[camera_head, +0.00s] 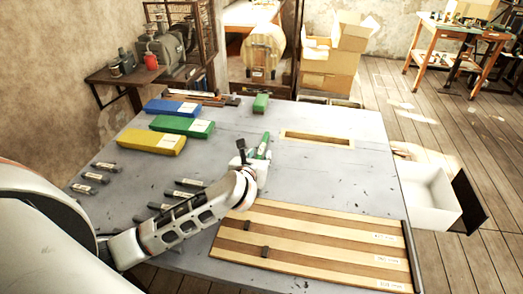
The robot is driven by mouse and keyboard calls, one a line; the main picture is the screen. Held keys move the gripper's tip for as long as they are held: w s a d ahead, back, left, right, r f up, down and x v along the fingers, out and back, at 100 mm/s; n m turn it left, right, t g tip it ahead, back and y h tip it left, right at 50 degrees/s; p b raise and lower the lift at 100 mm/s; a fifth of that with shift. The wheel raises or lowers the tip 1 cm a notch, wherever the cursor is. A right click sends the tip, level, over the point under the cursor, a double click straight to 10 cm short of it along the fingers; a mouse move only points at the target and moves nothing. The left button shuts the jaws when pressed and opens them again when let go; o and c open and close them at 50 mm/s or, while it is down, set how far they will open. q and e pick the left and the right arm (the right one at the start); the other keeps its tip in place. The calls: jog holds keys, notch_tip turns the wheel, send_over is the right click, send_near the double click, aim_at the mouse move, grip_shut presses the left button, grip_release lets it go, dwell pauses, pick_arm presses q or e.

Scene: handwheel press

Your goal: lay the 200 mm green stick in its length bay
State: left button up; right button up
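A green stick (265,143) with a pale label shows at the middle of the table, right at my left gripper (251,155). The gripper reaches in from the lower left and overlaps the stick's near end. A dark finger part stands to the left of the stick; whether the fingers close on the stick is too small to tell. The length board (308,236), with light and brown stripes as bays, lies at the table's front right. White labels (388,260) sit at its right end, too small to read surely. My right gripper is not in view.
Blue (173,107), green (181,126) and yellow (152,140) blocks lie at the left; a short green block (261,102) is at the back. Several dark labelled pieces (89,177) lie front left. Two small dark pieces (264,252) sit on the board. A wooden-framed slot (316,141) is behind it.

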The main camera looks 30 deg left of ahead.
pick_arm(q)
grip_shut()
